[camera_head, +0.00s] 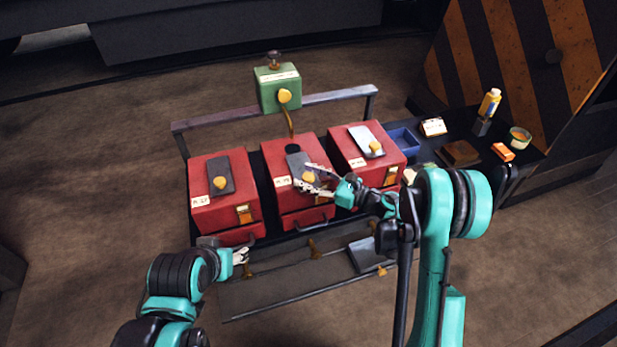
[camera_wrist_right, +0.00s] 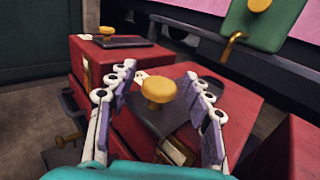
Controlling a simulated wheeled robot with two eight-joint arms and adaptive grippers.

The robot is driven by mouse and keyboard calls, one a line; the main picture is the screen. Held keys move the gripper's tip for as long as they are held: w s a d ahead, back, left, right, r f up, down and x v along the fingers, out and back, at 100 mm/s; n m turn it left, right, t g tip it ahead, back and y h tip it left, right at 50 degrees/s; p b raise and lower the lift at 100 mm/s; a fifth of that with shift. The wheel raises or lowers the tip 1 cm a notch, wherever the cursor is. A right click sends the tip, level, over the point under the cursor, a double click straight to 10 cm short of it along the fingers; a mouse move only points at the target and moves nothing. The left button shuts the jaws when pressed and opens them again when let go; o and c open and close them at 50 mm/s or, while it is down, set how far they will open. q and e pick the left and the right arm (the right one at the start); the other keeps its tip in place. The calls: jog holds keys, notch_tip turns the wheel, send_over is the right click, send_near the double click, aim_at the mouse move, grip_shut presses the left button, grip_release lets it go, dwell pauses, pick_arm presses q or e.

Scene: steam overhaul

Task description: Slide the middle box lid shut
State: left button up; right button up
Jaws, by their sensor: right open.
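The middle box (camera_head: 284,176) is red and stands between two similar red boxes. Its lid (camera_head: 296,160) is a dark grey plate with a yellow knob (camera_wrist_right: 157,88). A round black opening (camera_head: 292,149) shows on the box top beyond the lid's far end, so it is uncovered. My right gripper (camera_head: 309,177) is at the knob. In the right wrist view its open fingers (camera_wrist_right: 158,74) stand on either side of the knob, with gaps visible. My left gripper (camera_head: 241,256) is low, in front of the left box and away from the lid; its opening is too small to judge.
The left box (camera_head: 207,214) has a dark lid, the right box (camera_head: 349,169) a pale one. A green box (camera_head: 267,95) on a brass pipe stands behind the middle box, near a grey rail (camera_head: 330,96). A blue tray (camera_head: 403,139) and small items lie at the right.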

grip_shut()
jog(key=shift+w+a, duration=0.3)
jog(key=shift+w, duration=0.55)
jog(key=shift+w+a, duration=0.25)
jog(key=shift+w, duration=0.6)
grip_release()
jog(key=v, duration=1.2)
